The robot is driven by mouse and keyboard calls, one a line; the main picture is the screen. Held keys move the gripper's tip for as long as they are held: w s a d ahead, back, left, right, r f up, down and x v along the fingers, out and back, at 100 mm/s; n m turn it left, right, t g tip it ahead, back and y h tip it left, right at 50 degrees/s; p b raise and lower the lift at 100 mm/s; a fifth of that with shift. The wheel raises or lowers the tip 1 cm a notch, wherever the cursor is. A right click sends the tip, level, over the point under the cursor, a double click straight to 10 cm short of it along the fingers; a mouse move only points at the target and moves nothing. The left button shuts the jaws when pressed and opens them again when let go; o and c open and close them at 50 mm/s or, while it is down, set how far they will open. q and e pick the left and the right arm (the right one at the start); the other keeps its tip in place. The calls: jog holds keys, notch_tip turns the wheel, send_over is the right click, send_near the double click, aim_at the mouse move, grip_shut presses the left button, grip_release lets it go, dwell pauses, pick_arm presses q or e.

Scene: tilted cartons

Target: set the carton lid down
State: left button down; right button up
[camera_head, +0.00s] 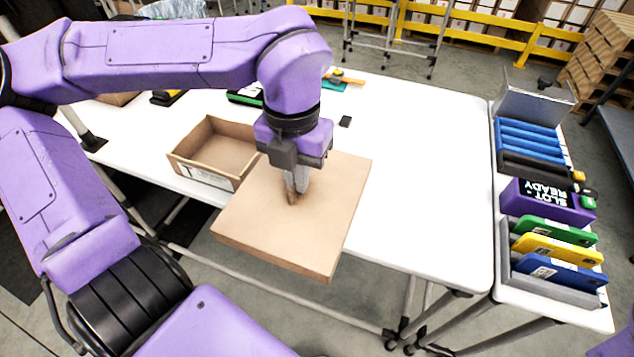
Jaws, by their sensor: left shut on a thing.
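The carton lid (325,215) is a flat, square brown cardboard piece with a shallow rim. My left gripper (293,193) points down at the lid's upper middle and is shut on it; the fingertips partly hide the grip. The lid's near part reaches out past the table's front edge. I cannot tell whether it touches the table. The open carton (222,148) stands on the white table just left of the lid, looks empty inside, and has a label on its near side. My right gripper is not in view.
The white table (420,150) is clear to the right of the lid. A small black square (345,122) lies behind it. On the right, a side table holds a purple box (540,203), a rack of coloured cases (553,254) and blue rolls (528,138).

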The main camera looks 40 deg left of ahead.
pick_arm(q)
jog(key=w+a+f+p, duration=0.1)
jog(key=w, duration=0.1)
jog(key=w+a+f, duration=0.1)
jog(key=w, duration=0.2)
jog(key=w+a+f+p, duration=0.1)
jog(key=w+f, duration=0.1)
jog(key=w, duration=0.1)
jog(key=shift+w+a+p, duration=0.25)
jog(key=shift+p, duration=0.05)
jog(key=w+f, duration=0.1)
jog(key=f, duration=0.1)
jog(key=w+a+f, duration=0.1)
jog(key=f, duration=0.2)
jog(key=w+f, duration=0.2)
jog(key=f, duration=0.1)
jog(key=shift+a+f+p, duration=0.2)
jog(key=shift+a+p, duration=0.1)
jog(key=shift+p, duration=0.1)
jog(key=shift+w+f, duration=0.1)
jog(key=shift+f, duration=0.15)
jog(key=shift+f, duration=0.2)
jog(key=c, duration=1.3)
grip_release()
